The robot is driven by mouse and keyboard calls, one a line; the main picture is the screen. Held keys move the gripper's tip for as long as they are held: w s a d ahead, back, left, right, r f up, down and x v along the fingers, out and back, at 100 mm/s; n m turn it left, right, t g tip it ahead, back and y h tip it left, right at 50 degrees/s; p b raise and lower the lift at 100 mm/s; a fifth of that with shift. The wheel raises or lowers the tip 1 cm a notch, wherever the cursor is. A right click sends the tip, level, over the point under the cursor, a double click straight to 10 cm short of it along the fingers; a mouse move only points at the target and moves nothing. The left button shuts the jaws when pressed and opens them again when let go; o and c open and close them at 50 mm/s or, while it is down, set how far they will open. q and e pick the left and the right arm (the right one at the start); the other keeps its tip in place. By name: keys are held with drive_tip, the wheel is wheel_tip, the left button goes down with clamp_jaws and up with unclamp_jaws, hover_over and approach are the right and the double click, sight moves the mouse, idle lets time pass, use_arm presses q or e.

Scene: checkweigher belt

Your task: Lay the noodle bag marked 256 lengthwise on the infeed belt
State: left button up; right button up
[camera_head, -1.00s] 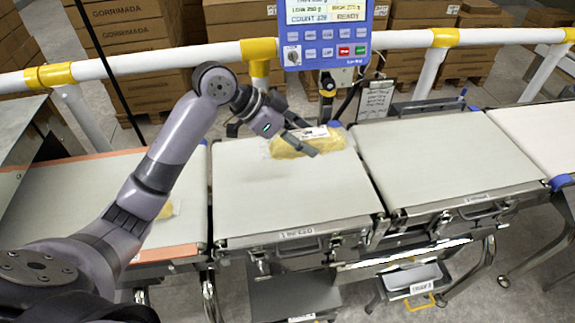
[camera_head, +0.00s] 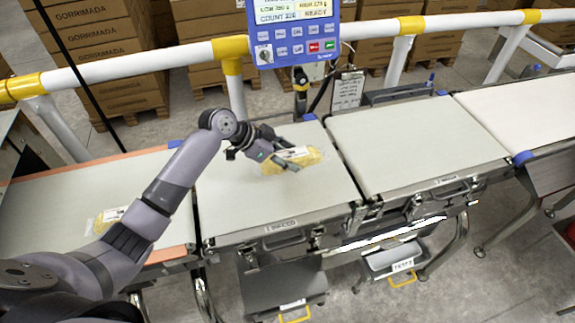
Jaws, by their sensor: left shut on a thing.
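A yellow noodle bag (camera_head: 306,161) with a white label is at the far right part of the infeed belt (camera_head: 265,205), lying roughly crosswise in the picture. Its label is too small to read. My left gripper (camera_head: 287,160) reaches in from the left and is shut on this bag, its dark fingers covering part of it. I cannot tell whether the bag's underside touches the belt. A second yellow bag (camera_head: 108,217) lies on the orange-edged belt (camera_head: 50,212) at the left, partly hidden by my left arm. My right gripper is not in view.
A blue control panel (camera_head: 292,35) and a white rail (camera_head: 140,62) with yellow joints stand behind the belts. A middle belt (camera_head: 415,140) adjoins the infeed belt on the right and is clear. The near part of the infeed belt is bare.

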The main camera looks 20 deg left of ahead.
use_arm(q)
wheel_tip(320, 180, down, 4)
drive_tip(key=shift+p, duration=0.3)
drive_tip(key=shift+f, duration=0.3)
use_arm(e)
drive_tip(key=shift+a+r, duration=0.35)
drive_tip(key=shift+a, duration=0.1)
use_arm(q)
drive_tip(key=shift+f, duration=0.15)
drive_tip(key=o, duration=1.4)
drive_tip(key=shift+c, duration=0.2)
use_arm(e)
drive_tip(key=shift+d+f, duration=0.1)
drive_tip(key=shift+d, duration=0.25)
